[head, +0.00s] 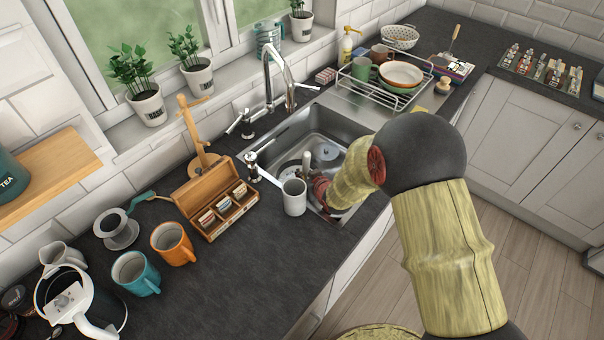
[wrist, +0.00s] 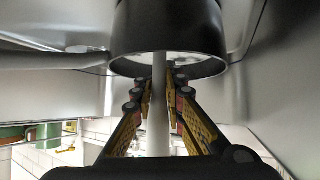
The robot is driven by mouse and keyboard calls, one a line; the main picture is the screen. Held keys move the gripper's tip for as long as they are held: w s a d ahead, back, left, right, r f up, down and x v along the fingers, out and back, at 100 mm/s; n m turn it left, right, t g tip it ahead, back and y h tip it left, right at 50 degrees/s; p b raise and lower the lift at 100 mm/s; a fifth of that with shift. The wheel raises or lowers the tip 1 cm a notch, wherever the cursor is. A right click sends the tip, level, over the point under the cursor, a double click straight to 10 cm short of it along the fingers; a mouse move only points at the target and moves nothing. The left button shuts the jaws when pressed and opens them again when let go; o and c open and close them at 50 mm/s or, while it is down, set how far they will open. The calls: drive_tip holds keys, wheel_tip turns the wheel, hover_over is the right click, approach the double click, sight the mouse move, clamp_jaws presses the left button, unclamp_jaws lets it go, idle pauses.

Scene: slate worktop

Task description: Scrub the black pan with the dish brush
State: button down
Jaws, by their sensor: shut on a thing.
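My gripper (wrist: 160,88) is shut on the pale upright handle of the dish brush (wrist: 159,120), with a finger on each side of it. The wrist view looks upside down. The handle runs into the open mouth of the black pan (wrist: 168,25), whose inside is light grey. The brush head is hidden inside, so I cannot tell whether it touches the bottom. In the head view my gripper (head: 320,188) is over the near side of the sink, with the pale brush handle (head: 306,159) standing up beside it. I cannot make out the pan there.
The steel sink (head: 290,137) has a tap (head: 284,65) behind it. A light grey cup (head: 294,198) stands near its front left. A wooden tea box (head: 213,202), an orange mug (head: 172,243) and a teal mug (head: 135,273) stand left. A dish rack (head: 390,78) stands right.

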drive_tip(key=shift+w+d, duration=0.5)
drive_tip(key=shift+w+r, duration=0.1)
drive_tip(key=shift+w, duration=0.25)
